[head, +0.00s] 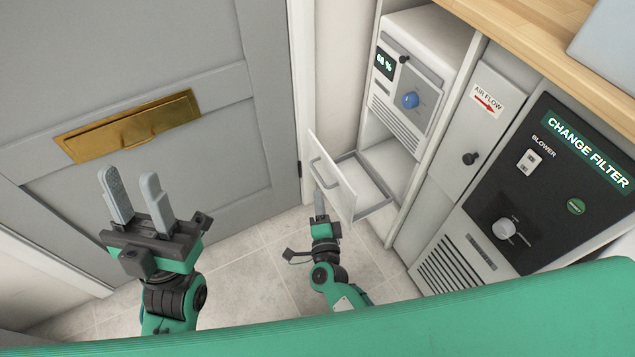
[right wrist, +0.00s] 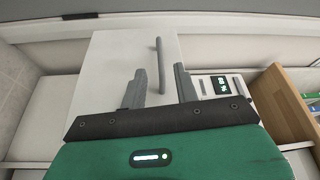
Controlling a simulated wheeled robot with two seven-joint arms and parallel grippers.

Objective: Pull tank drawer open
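The tank drawer (head: 345,190) stands pulled out of the lower white cabinet, with its inside showing. Its white front has a grey bar handle (head: 323,172). In the right wrist view the handle (right wrist: 160,62) stands in front of the white panel (right wrist: 112,68). My right gripper (head: 320,200) is just below the handle at the drawer front. Its fingers (right wrist: 159,72) are apart, with the handle's lower end between them and a gap on each side. My left gripper (head: 133,190) is open and empty, away from the drawer, in front of the grey door.
A narrow AIR FLOW panel (head: 455,150) and a black control panel (head: 545,170) are to the right. A wooden counter (head: 560,50) is above. The tiled floor (head: 255,265) is clear.

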